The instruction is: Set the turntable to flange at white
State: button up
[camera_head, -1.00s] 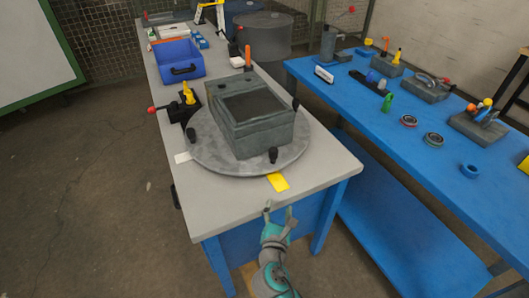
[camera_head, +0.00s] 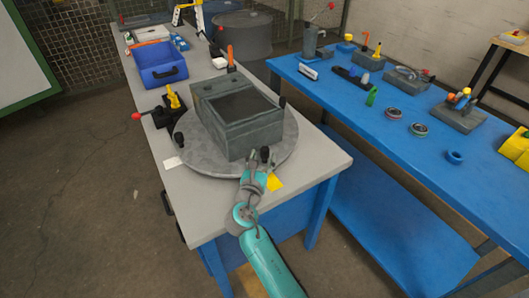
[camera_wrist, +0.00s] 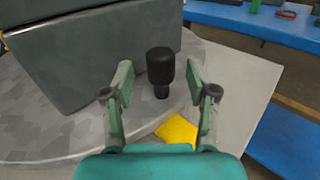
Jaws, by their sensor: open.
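The turntable (camera_head: 205,160) is a round grey plate on the grey bench, also showing in the wrist view (camera_wrist: 30,140). It bears a grey box-like housing (camera_head: 250,138) with a dark recessed top. Black knobs stand around its rim, one at the left (camera_head: 178,138) and one at the front (camera_wrist: 160,68). A white marker (camera_head: 173,162) lies at the turntable's left, a yellow marker (camera_head: 275,183) at its front. My gripper (camera_wrist: 160,82) is open at the front knob, which shows between its fingers; I cannot tell whether they touch it. Which side is the flange is unclear.
A black fixture with a yellow lever (camera_head: 173,97) and a red-tipped handle (camera_head: 137,116) stands left of the turntable. A blue bin (camera_head: 160,75) is behind. The blue table (camera_head: 400,140) at right holds several parts. An orange-handled tool (camera_head: 230,55) stands behind the housing.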

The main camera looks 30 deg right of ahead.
jog(key=shift+x, duration=1.55)
grip_shut()
